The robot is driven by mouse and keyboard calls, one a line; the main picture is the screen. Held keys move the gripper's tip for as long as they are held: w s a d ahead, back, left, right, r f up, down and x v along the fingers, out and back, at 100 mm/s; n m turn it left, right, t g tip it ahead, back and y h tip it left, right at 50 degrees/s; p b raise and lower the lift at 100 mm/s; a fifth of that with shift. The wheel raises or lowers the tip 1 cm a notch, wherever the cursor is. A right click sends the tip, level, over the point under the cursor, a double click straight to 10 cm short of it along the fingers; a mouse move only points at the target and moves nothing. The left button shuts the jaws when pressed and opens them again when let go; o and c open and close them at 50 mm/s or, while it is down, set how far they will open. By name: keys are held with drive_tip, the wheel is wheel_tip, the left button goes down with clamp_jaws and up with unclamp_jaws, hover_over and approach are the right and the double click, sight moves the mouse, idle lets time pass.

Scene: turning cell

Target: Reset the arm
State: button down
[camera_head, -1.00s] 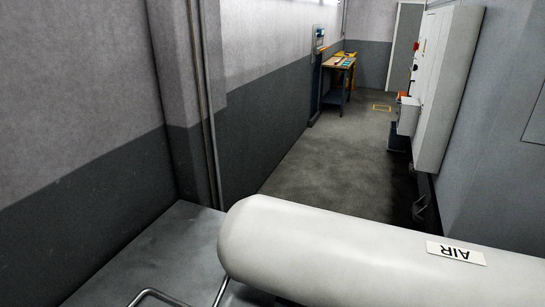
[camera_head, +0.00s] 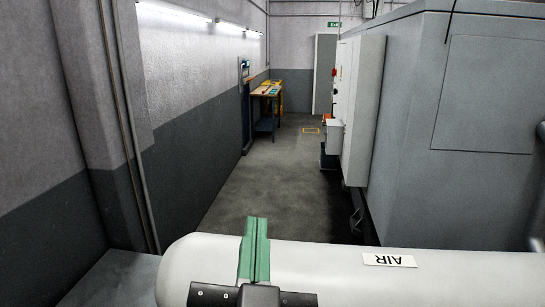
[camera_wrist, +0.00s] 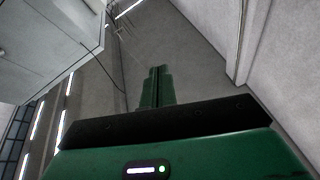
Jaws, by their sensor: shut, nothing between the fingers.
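My gripper (camera_head: 256,250) shows at the bottom middle of the head view, with its green fingers pointing up the picture in front of the white air tank. The two fingers lie together with only a thin dark line between them, and nothing is held. In the wrist view the green fingers (camera_wrist: 155,88) also stand together, past the black and green gripper body. They point toward a bare grey wall. I see no contact between the fingers and anything else.
A white air tank (camera_head: 450,280) labelled AIR lies across the bottom. A large grey machine housing (camera_head: 475,120) fills the right, with a white cabinet (camera_head: 362,110) on it. A workbench (camera_head: 266,95) stands far off by the left wall. The floor (camera_head: 270,175) between is clear.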

drive_tip(key=s+d+r+n+t+p, duration=0.2)
drive_tip(key=s+r+n+t+p, duration=0.1)
drive_tip(key=s+r, duration=0.5)
wheel_tip(320, 180, up, 22)
drive_tip(key=p, duration=2.1)
drive_tip(key=shift+w, duration=0.15)
drive_tip(key=shift+a, duration=0.1)
